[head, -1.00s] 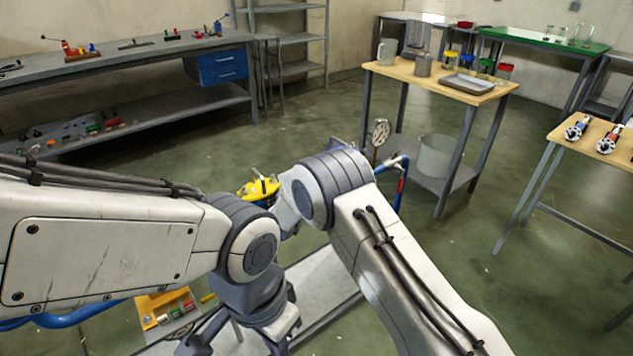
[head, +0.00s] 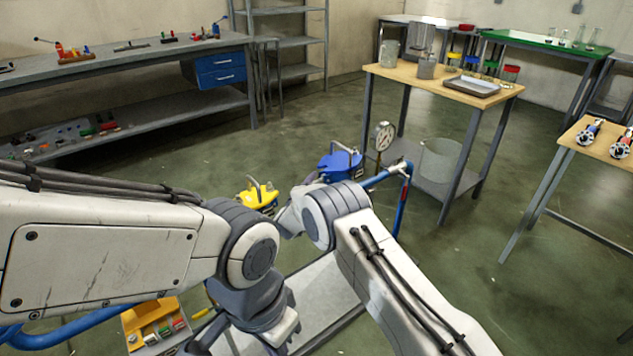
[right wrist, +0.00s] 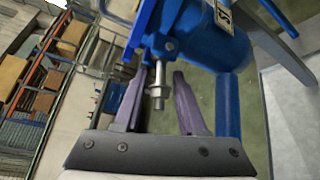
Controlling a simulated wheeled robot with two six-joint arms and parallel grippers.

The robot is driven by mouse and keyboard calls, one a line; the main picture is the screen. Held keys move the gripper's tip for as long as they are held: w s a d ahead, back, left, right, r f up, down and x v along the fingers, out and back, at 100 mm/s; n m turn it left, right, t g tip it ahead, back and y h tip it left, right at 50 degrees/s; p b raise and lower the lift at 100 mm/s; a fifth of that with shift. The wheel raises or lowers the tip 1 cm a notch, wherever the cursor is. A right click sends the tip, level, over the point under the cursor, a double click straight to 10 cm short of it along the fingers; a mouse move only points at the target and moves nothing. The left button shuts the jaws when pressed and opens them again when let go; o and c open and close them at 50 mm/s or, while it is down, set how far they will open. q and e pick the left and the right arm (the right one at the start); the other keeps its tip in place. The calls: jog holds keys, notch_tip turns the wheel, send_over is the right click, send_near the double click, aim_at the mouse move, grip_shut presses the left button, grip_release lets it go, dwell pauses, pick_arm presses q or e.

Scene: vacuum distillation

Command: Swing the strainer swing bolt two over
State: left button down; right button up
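The blue strainer (head: 340,163) stands on the blue pipework beyond my right arm in the head view. In the right wrist view its blue body (right wrist: 192,35) fills the top, with a white label on it. A metal swing bolt (right wrist: 157,82) with a nut and washer hangs from the blue lug. I cannot tell whether it is bolt two. My right gripper (right wrist: 160,90) is open. Its two fingers show on either side of the bolt, the left one closer; no clear contact shows. My left gripper does not show; only my left arm is in the head view.
A round gauge (head: 384,135) and blue pipe (head: 401,200) stand right of the strainer. A yellow part (head: 258,197) is left of it. A wooden-topped table (head: 420,78) stands behind.

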jog(key=shift+x, duration=1.1)
grip_shut()
jog(key=m+g+y+p, duration=0.1)
jog(key=g+p, duration=0.1)
jog(key=p, duration=0.2)
jog(key=r+m+g+y+p, duration=0.1)
jog(key=p, duration=0.4)
jog(key=shift+a+g+y, duration=0.1)
jog(key=shift+g+y, duration=0.3)
